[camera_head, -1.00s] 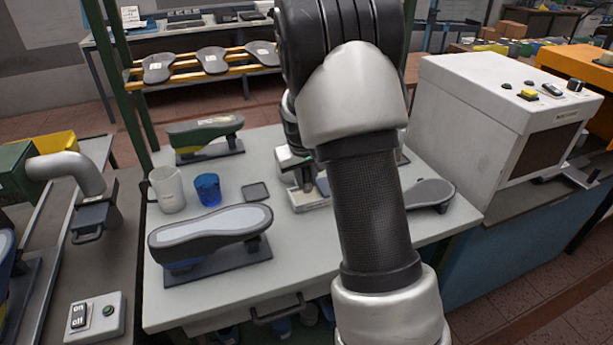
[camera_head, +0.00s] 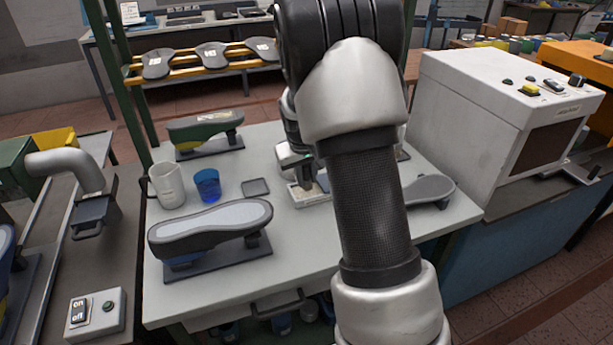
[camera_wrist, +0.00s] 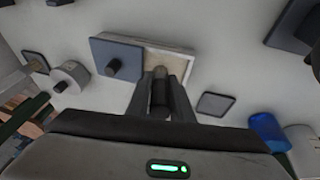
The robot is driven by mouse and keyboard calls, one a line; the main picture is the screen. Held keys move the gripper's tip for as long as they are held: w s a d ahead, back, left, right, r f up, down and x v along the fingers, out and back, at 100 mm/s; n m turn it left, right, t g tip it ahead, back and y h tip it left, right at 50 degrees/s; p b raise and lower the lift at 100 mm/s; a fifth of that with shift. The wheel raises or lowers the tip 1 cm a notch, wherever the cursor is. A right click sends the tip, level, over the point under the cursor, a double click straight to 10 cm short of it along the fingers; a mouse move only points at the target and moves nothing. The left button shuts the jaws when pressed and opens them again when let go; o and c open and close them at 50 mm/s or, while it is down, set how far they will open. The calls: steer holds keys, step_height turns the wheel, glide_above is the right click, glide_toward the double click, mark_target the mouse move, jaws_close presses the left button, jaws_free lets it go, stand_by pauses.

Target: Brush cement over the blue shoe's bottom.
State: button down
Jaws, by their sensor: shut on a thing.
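The blue shoe (camera_head: 182,263) is upside down on a dark stand at the table's front left. Its pale grey bottom (camera_head: 215,222) faces up with a dark rim. My gripper (camera_head: 308,178) is well to the right of the shoe, over a shallow white tray (camera_head: 297,199). In the wrist view my gripper (camera_wrist: 160,98) is shut on the brush (camera_wrist: 160,88), a dark handle. The brush's far end is over or in the pale tray (camera_wrist: 181,66); contact cannot be told. A blue-grey lid with a black knob (camera_wrist: 115,65) covers or lies against the tray's left part.
A white mug (camera_head: 166,188), a blue cup (camera_head: 207,185) and a dark square pad (camera_head: 255,187) stand behind the shoe. A green shoe (camera_head: 203,134) is at the back; a grey-soled one (camera_head: 432,188) is at right. A white machine (camera_head: 470,110) borders the table.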

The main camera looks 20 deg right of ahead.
steer(key=shift+f+b, duration=0.45)
steer(key=shift+f, duration=0.15)
stand_by(1.3)
steer(key=shift+r+p, duration=2.25)
steer(key=shift+r, duration=1.3)
steer(key=shift+s, duration=0.1)
